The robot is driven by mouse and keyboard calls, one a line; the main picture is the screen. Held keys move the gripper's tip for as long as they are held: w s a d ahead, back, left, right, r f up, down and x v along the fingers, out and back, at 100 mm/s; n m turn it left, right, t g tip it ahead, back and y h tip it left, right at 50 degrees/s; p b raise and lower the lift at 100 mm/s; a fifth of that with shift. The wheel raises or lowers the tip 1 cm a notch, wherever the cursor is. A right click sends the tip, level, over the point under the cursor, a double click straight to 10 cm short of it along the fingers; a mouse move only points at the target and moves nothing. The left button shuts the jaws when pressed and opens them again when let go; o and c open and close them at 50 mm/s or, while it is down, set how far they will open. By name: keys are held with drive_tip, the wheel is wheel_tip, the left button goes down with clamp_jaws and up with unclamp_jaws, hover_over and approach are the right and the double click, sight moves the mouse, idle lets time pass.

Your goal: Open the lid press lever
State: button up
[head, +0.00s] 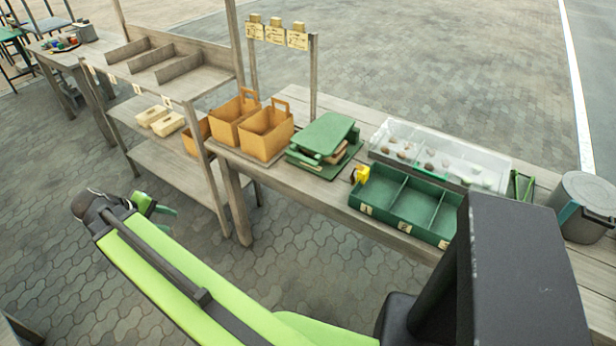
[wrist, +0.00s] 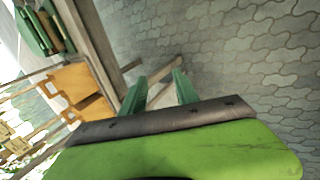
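A green press-like device (head: 323,142) stands on the long wooden table, with a raised flat top plate, a green base and brownish parts between them. I cannot clearly make out a separate lever on it. A green object with tan parts, apparently the same device, shows at the top left of the wrist view (wrist: 45,28). My gripper (head: 152,206) is left of and well away from the table, above the paving. In the wrist view its two green fingers (wrist: 160,88) stand apart with nothing between them.
Orange-brown boxes (head: 266,132) stand left of the press. A green divided tray (head: 408,203) with a small yellow piece (head: 360,174) and a clear-lidded case (head: 440,152) are to its right. A grey bin (head: 585,208) is far right. A wooden shelf (head: 170,160) stands left.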

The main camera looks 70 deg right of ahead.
drive_tip(key=s+d+f+m+g+h+b, duration=0.15)
drive_tip(key=s+d+f+b, duration=0.3)
drive_tip(key=d, duration=0.45)
drive_tip(key=m+g+h+b, duration=0.3)
drive_tip(key=g+h+b, duration=0.4)
drive_tip(key=b, duration=0.5)
approach(304, 157)
drive_tip(key=shift+g+y, duration=0.35)
drive_tip(key=shift+g, duration=0.1)
drive_tip(key=x, duration=0.8)
drive_tip(key=w+x, duration=0.1)
drive_tip(key=x, duration=0.3)
drive_tip(key=shift+s+d+f, duration=0.1)
drive_tip(key=shift+d+f, duration=0.3)
drive_tip(key=shift+d, duration=0.15)
clamp_jaws()
